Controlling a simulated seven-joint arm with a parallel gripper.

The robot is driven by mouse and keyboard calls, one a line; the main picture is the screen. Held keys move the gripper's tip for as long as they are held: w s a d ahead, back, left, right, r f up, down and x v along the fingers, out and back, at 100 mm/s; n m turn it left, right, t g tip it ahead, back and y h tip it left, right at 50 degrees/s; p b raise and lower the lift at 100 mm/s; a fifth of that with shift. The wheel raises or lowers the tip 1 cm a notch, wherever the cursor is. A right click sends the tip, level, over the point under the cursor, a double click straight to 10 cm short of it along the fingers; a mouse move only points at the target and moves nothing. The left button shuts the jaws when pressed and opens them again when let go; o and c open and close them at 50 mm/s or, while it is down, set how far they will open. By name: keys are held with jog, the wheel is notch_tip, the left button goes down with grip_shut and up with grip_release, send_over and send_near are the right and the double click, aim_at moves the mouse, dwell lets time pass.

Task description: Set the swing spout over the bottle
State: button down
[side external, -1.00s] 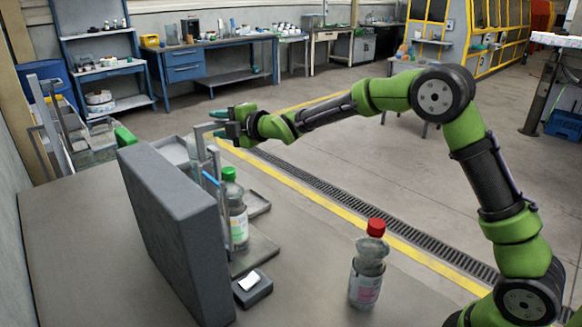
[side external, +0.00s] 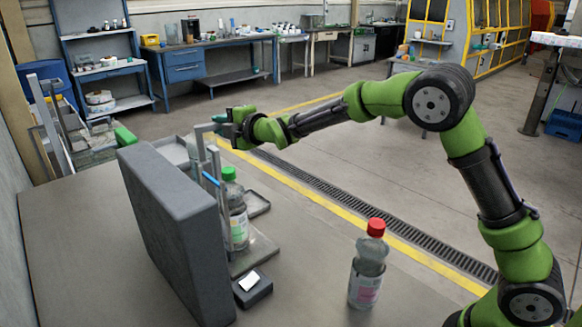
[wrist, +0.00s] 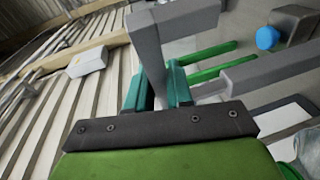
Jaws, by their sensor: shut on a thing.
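The swing spout (side external: 203,148) is a grey bent bar behind the dark grey panel in the side view. In the wrist view the teal fingers of my gripper (wrist: 160,88) are shut on a grey bar of the spout (wrist: 150,50). In the side view my gripper (side external: 226,122) is at the spout's upper end, small and partly hidden. A clear bottle with a green cap (side external: 238,222) stands upright in front of the spout, partly hidden by the panel and a bracket. Another bottle with a red cap (side external: 366,275) stands upright apart, to the right.
The tall dark grey panel (side external: 172,230) stands left of the green-capped bottle. A small dark block with a white label (side external: 251,287) lies in front. A blue piece (wrist: 267,38) and green bars (wrist: 210,62) show in the wrist view. The tabletop between the bottles is mostly clear.

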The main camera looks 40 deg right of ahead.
jog(key=shift+s+a+m+h, duration=0.2)
jog(key=shift+s+m+h, duration=0.1)
jog(key=shift+m+h, duration=0.45)
jog(key=shift+s+a+m+h, duration=0.3)
jog(key=shift+m+h, duration=0.2)
jog(key=shift+h, duration=0.5)
jog(key=shift+s+a+m+h, duration=0.15)
jog(key=shift+s+m+h, duration=0.15)
jog(key=shift+m+h, duration=0.45)
jog(key=shift+s+m+g+h, duration=0.15)
jog(key=shift+m+g+h, duration=0.15)
jog(key=shift+h, duration=0.3)
jog(key=c, duration=1.1)
grip_release()
jog(key=shift+d+r+y, duration=0.1)
jog(key=shift+d+y, duration=0.2)
jog(key=shift+y, duration=0.2)
